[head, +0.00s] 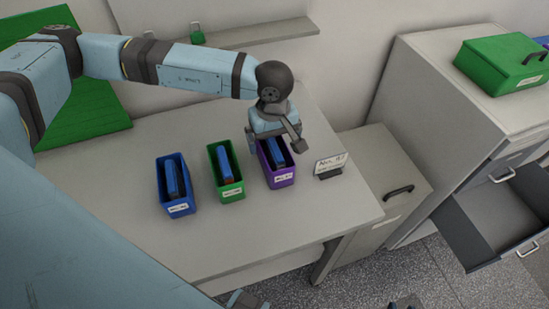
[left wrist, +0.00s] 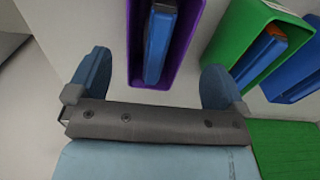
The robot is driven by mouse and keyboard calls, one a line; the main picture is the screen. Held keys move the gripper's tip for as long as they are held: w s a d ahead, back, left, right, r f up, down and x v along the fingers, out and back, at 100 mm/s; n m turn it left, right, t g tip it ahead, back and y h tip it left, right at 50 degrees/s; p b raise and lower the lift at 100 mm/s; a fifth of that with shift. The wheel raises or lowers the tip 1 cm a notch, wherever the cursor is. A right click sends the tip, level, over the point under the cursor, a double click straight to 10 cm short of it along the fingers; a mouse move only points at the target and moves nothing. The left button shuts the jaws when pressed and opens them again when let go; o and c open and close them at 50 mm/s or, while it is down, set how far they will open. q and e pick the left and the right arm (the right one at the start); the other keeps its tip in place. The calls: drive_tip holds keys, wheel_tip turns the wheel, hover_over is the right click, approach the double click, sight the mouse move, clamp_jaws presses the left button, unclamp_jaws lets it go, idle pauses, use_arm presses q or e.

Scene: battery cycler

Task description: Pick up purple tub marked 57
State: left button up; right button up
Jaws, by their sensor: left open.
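The purple tub (head: 281,183) stands upright on the table, the rightmost of three tubs in the head view. It has a white label on its near end, too small to read surely, and holds a blue block (head: 276,153). My left gripper (head: 274,140) is open over the tub's far end and partly hides it. In the left wrist view the tub (left wrist: 187,45) reaches between the spread fingers of my left gripper (left wrist: 158,78). The fingers do not grip it; the remaining height gap is hard to judge. My right gripper is not clearly visible.
A green tub (head: 231,193) and a blue tub (head: 180,207) stand left of the purple one, each holding a blue item. A small sign (head: 331,164) stands close to its right. A grey cabinet with an open drawer (head: 500,215) is at right. The table front is clear.

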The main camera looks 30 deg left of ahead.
sight(275, 146)
use_arm(q)
drive_tip(key=f, duration=0.3)
drive_tip(key=f+p, duration=0.1)
drive_tip(key=f, duration=0.1)
drive_tip(key=shift+w, duration=0.3)
drive_tip(key=c, duration=1.2)
